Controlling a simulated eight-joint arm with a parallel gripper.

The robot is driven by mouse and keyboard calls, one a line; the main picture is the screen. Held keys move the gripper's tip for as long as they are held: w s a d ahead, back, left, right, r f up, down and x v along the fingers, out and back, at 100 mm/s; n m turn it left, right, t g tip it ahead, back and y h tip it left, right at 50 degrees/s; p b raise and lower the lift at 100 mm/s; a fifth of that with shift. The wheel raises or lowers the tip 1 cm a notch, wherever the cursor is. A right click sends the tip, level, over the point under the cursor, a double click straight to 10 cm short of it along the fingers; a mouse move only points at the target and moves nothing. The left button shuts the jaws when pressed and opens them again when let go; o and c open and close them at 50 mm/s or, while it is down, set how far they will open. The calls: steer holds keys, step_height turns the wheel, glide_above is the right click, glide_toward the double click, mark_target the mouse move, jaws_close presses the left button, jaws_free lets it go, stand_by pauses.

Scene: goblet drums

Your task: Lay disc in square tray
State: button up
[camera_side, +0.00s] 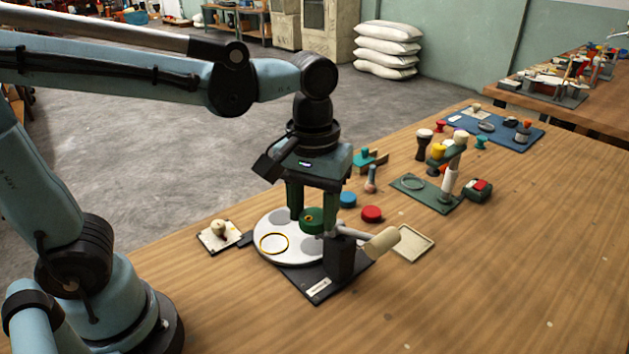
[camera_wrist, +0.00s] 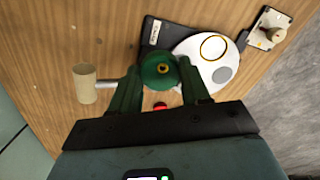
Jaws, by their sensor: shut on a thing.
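A green disc (camera_side: 311,226) with a small brass-coloured centre is held between the fingers of my gripper (camera_side: 314,215). It also shows in the wrist view (camera_wrist: 151,80), with a green finger on each side. My gripper is shut on it, over the right part of a white round plate (camera_side: 262,228). The gap between disc and plate is hard to judge. A shallow beige square tray (camera_side: 414,244) lies on the table to the right of my gripper and looks empty. The tray cannot be made out in the wrist view.
The plate has grey round spots, a yellow ring (camera_side: 274,243) and a black base (camera_side: 318,287). A lever with a tan cylindrical handle (camera_side: 382,242) reaches from the base towards the tray. A blue disc (camera_side: 347,200) and a red disc (camera_side: 372,214) lie behind. The front right table is clear.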

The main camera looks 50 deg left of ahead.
steer(key=w+d, duration=0.3)
steer(key=w, duration=0.8)
glide_toward(407, 243)
step_height(407, 243, down, 6)
steer(key=shift+f, duration=0.1)
steer(key=shift+f, duration=0.1)
steer(key=o, duration=1.1)
